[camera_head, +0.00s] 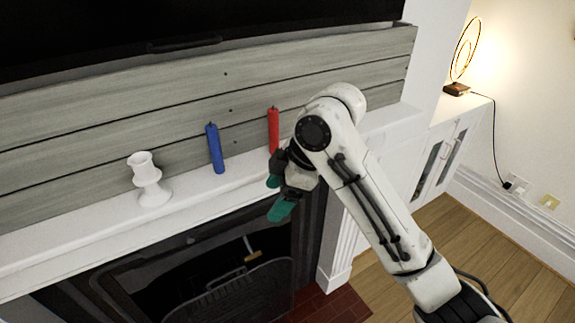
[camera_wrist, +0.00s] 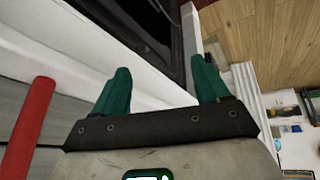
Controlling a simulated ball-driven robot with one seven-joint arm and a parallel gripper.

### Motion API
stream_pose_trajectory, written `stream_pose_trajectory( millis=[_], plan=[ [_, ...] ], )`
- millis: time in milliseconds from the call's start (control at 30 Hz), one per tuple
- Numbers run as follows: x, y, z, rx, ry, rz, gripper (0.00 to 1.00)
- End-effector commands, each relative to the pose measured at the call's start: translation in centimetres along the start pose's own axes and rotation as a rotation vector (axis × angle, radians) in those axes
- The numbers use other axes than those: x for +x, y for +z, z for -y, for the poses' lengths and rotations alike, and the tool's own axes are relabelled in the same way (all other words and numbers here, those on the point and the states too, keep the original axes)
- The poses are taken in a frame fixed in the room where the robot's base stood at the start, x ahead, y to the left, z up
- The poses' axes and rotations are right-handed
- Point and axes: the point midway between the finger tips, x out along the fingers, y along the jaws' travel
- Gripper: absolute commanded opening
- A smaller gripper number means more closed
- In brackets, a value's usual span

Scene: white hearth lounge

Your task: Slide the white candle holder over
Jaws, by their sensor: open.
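The white candle holder (camera_head: 149,180) stands upright on the white mantel shelf, at the left in the head view. It has a cup top, a narrow stem and a wider base. My gripper (camera_head: 274,197) is well to its right, by the front of the mantel, with green fingertips pointing down and left. In the wrist view my gripper (camera_wrist: 160,88) has its two green fingers spread apart with nothing between them. The candle holder is not in the wrist view.
A blue candle (camera_head: 215,149) and a red candle (camera_head: 273,130) stand on the mantel (camera_head: 95,232) between the holder and my arm. The red candle also shows in the wrist view (camera_wrist: 27,130). The fireplace (camera_head: 190,270) opens below. Shelf left of the holder is clear.

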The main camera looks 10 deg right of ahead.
Motion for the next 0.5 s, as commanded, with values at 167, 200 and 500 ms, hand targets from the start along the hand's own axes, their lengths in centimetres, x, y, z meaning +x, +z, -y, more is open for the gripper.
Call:
stream_pose_trajectory(
  millis=[167,200,500],
  plan=[
    [4.5,2.2,3.5,0.250,0.024,-0.081,0.75],
    [5.3,3.0,4.4,0.311,0.030,-0.090,0.75],
    [11.0,11.6,13.0,0.790,0.080,-0.057,0.75]
  ],
)
